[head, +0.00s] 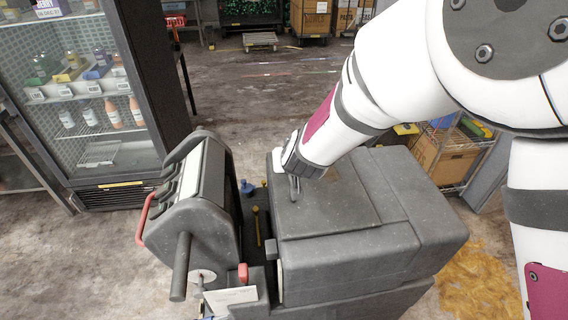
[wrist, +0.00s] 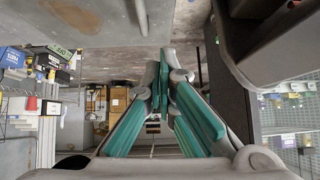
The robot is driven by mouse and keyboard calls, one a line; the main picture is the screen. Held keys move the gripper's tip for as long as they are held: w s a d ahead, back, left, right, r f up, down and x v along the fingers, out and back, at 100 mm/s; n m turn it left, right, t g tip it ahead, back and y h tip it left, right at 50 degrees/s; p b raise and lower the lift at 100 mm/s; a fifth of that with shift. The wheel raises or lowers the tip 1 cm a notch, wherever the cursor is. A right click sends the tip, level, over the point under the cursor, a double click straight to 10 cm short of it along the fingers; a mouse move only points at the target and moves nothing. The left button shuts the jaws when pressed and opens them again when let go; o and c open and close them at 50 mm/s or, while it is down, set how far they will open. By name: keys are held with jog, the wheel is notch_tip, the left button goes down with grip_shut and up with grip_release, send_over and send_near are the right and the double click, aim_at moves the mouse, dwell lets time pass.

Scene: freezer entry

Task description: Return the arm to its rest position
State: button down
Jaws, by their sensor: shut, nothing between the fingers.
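My arm reaches in from the upper right of the head view. Nothing is between the fingers.
A glass-door fridge (head: 95,100) with bottles stands at the left. Cardboard boxes (head: 310,18) and a low cart (head: 260,41) are at the back. Shelving with a carton (head: 445,155) stands at the right. Yellowish debris (head: 480,285) lies on the floor. The middle floor (head: 245,90) is clear.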

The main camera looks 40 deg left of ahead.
jog(key=shift+s+a+v, duration=0.1)
jog(key=shift+v, duration=0.95)
jog(key=shift+s+a+v, duration=0.15)
jog(key=shift+v, duration=0.85)
jog(key=w+d+r+m+h, duration=0.1)
jog(key=w+d+r, duration=0.1)
jog(key=d+r, duration=0.5)
jog(key=w+d+r+m+b, duration=0.1)
jog(key=w+d+r, duration=0.15)
jog(key=d, duration=0.85)
jog(key=w+d+r+m+h, duration=0.1)
jog(key=d+r+m, duration=0.1)
jog(key=d+r, duration=0.55)
jog(key=s+d+m+h, duration=0.1)
jog(key=s+d, duration=0.4)
jog(key=d, duration=0.4)
jog(key=s+d+m+h+b, duration=0.1)
jog(key=s+d+m+h, duration=0.1)
jog(key=s+d, duration=0.4)
jog(key=s+d+m+h, duration=0.2)
jog(key=s+d, duration=0.3)
jog(key=d, duration=0.8)
jog(key=shift+f, duration=0.25)
jog(key=shift+s, duration=0.15)
